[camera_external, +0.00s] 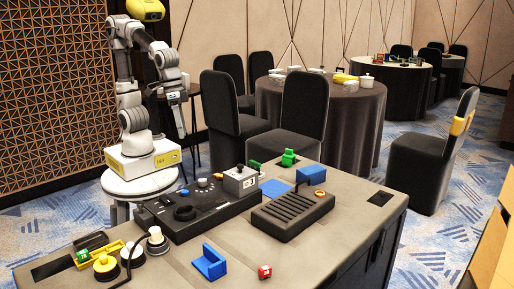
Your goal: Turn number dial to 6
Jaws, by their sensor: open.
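A black control panel (200,205) lies on the grey table, with several knobs and small controls on its top. A round black dial (185,212) sits at its near left part. A small white-topped knob (202,183) is farther back. A grey box (240,181) with a small marked label and a lever stands at the panel's right end. No number can be read on any dial, so I cannot tell which is the number dial. My gripper (181,134) hangs open and empty, pointing down, behind and above the panel, apart from everything on the table.
A slatted black box (293,215), a blue bracket (209,262), a red cube (264,271) and a green block (288,158) are on the table (330,245). Several round buttons (106,267) stand at the near left. Chairs and round tables are behind.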

